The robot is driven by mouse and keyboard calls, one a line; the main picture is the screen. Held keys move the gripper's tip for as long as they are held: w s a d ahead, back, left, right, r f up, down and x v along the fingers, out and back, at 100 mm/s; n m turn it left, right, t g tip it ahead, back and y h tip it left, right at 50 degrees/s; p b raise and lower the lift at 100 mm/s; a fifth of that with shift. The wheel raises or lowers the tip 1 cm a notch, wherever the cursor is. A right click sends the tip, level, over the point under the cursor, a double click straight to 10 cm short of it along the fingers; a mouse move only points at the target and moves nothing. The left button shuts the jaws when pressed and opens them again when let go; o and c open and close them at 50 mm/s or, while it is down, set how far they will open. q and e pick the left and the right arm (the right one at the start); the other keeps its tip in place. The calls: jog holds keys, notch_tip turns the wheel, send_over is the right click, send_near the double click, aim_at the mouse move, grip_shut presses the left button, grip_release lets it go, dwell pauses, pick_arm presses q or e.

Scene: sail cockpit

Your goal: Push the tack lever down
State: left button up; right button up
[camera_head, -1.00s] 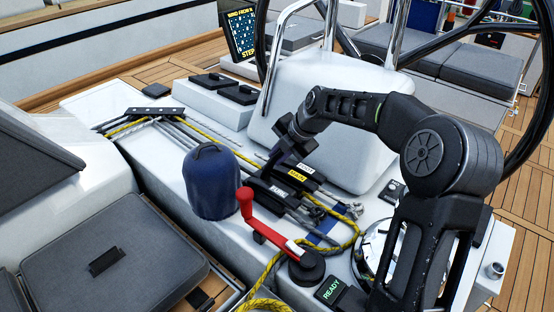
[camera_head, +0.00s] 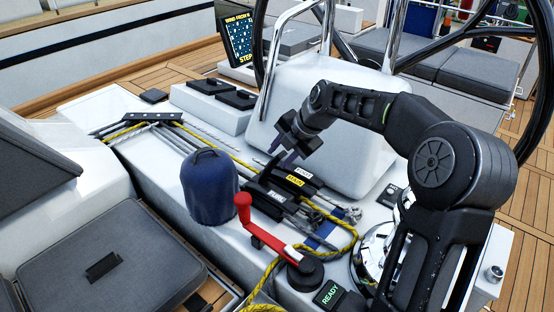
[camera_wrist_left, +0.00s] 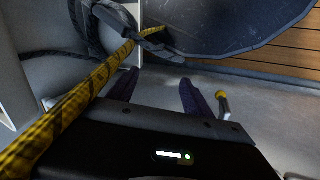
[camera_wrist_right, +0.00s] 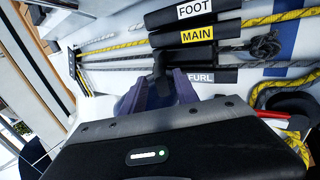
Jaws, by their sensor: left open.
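A bank of black rope clutches stands on the white deck, labelled FOOT (camera_head: 304,173), MAIN (camera_head: 295,182) and FURL (camera_head: 281,196). I can read no tack label. My right gripper (camera_head: 283,152) is above the clutches in the head view, its purple fingers pointing down, apart and empty. In the right wrist view its fingers (camera_wrist_right: 161,84) lie on either side of a dark lever (camera_wrist_right: 160,72) near the MAIN and FURL clutches; contact is unclear. My left gripper (camera_wrist_left: 155,82) shows only in its own wrist view, open and empty.
A blue covered drum (camera_head: 209,188) stands left of the clutches. A red winch handle (camera_head: 262,235) and a READY box (camera_head: 330,294) are in front. Yellow rope (camera_head: 350,237) loops to the right. A white pedestal (camera_head: 335,125) rises behind, by the steering wheel.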

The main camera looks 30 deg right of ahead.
jog(key=v, duration=0.4)
jog(key=shift+s+r, duration=0.2)
jog(key=shift+r, duration=0.05)
pick_arm(q)
jog(key=shift+f, duration=0.15)
